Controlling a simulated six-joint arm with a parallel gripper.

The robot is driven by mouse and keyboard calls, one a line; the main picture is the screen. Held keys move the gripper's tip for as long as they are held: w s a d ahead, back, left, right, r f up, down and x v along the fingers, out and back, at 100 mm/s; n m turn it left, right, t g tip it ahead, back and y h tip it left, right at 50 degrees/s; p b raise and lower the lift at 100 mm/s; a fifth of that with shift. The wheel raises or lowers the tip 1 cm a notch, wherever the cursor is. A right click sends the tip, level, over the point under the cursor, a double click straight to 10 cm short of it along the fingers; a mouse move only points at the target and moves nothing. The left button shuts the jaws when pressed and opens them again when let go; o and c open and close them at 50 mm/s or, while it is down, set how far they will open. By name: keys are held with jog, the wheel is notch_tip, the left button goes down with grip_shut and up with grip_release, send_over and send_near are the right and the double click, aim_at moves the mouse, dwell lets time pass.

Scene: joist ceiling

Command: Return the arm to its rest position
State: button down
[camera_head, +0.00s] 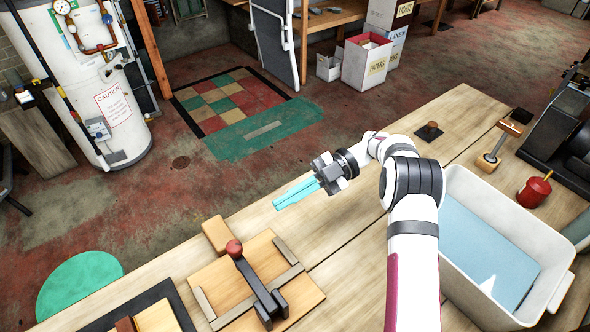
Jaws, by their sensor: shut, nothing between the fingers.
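My gripper (298,193) is at the end of my white arm, near the middle of the picture. Its light-blue fingers are shut together with nothing between them, and they point left and slightly down. It is held above the wooden workbench (345,222), near the bench's far edge. My arm reaches up from the bottom of the picture and bends left at a dark grey joint.
A wooden jig (215,292) with a red-knobbed lever (236,249) lies left of my arm. A white bin (455,180) with a blue bottom stands close on the right. Beyond it are a wooden-handled tool (490,160), a red pot (533,193) and a dark machine (560,125).

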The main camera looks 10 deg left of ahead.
jog(key=s+d+r+n+t+h, duration=0.2)
jog(key=s+d+r+n+h, duration=0.15)
jog(key=s+n, duration=0.4)
jog(key=s+d+r+n+t+h, duration=0.25)
jog(key=s+r+n, duration=0.25)
jog(key=n, duration=0.5)
jog(key=s+d+f+n+t+h, duration=0.2)
jog(key=s+d+n, duration=0.2)
jog(key=s+n, duration=0.2)
jog(key=s+d+f+n+t+h, duration=0.2)
jog(key=s+n, duration=0.5)
jog(key=n, duration=0.4)
jog(key=shift+d+f+t+h, duration=0.25)
jog(key=shift+d+t, duration=0.4)
jog(key=shift+d, duration=0.4)
jog(key=shift+w, duration=0.1)
